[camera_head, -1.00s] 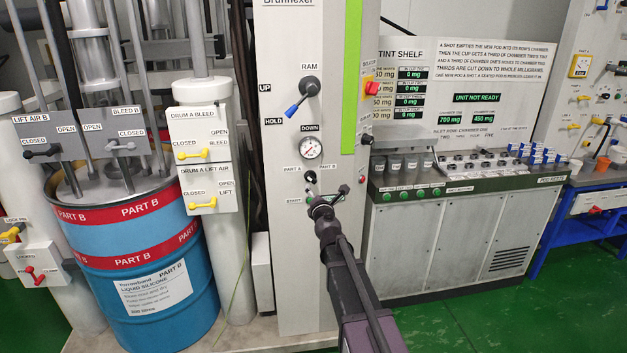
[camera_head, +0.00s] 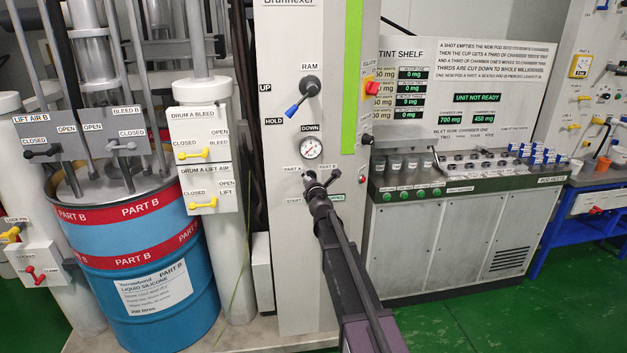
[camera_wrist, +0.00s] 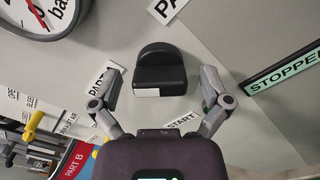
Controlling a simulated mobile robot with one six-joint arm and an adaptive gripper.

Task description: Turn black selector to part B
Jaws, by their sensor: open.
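The black selector (camera_wrist: 160,70) sits on the pale panel, between and just beyond my fingertips in the wrist view. It has a rounded back and a raised bar with a white mark at its lower left. Part labels stand on two sides of it, one partly cut off at the top edge. My gripper (camera_wrist: 161,78) is open, one finger on each side of the selector, with visible gaps. In the head view my gripper (camera_head: 321,181) is at the panel just below the pressure gauge and largely hides the selector.
The gauge (camera_head: 311,148) is close above my gripper. The black ram lever with a blue tip (camera_head: 292,110) is higher up. A green STOPPED sign (camera_wrist: 283,70) is right of the selector in the wrist view. The blue Part B drum (camera_head: 150,285) stands left.

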